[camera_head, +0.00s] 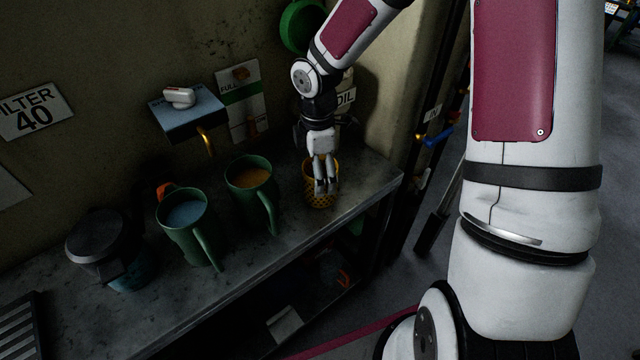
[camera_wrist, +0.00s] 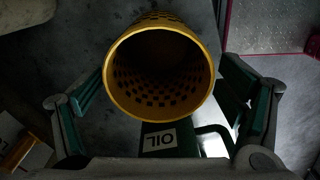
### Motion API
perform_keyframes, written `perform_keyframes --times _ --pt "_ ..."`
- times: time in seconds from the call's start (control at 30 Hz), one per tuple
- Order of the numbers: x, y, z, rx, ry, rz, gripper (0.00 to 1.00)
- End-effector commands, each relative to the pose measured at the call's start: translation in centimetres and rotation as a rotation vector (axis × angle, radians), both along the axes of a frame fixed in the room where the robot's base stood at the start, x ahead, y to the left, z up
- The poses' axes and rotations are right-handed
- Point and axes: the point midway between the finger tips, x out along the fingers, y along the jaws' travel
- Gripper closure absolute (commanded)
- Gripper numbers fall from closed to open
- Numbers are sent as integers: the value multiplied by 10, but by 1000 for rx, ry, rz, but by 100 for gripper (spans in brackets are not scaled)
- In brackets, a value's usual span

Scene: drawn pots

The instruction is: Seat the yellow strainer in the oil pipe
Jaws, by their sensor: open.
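The yellow strainer (camera_head: 310,197), a perforated cup, stands on the grey bench near its right end. In the wrist view the strainer (camera_wrist: 118,88) shows its round open mouth towards the camera. My gripper (camera_head: 325,188) is at the strainer, pointing down. In the wrist view my gripper (camera_wrist: 163,98) is open, with one finger on each side of the strainer and visible gaps. A plate marked OIL (camera_head: 346,97) shows behind my arm; the pipe there is mostly hidden. An OIL label (camera_wrist: 166,140) on a dark green part also shows in the wrist view.
Two green mugs, one with bluish contents (camera_head: 186,214) and one with amber contents (camera_head: 248,177), stand left of the strainer. A dark lidded pot (camera_head: 100,248) stands further left. A blue wall shelf (camera_head: 188,110) has a brass spout. The bench's front edge runs close by.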

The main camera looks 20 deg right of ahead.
Motion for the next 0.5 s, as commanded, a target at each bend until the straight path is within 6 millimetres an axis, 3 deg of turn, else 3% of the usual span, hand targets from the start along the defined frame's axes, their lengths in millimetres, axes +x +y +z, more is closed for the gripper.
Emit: perform_keyframes --times 0.2,0.5 --pt "1 -1 -31 0 2 2 12" --pt "1 -2 -36 -1 1 1 12"
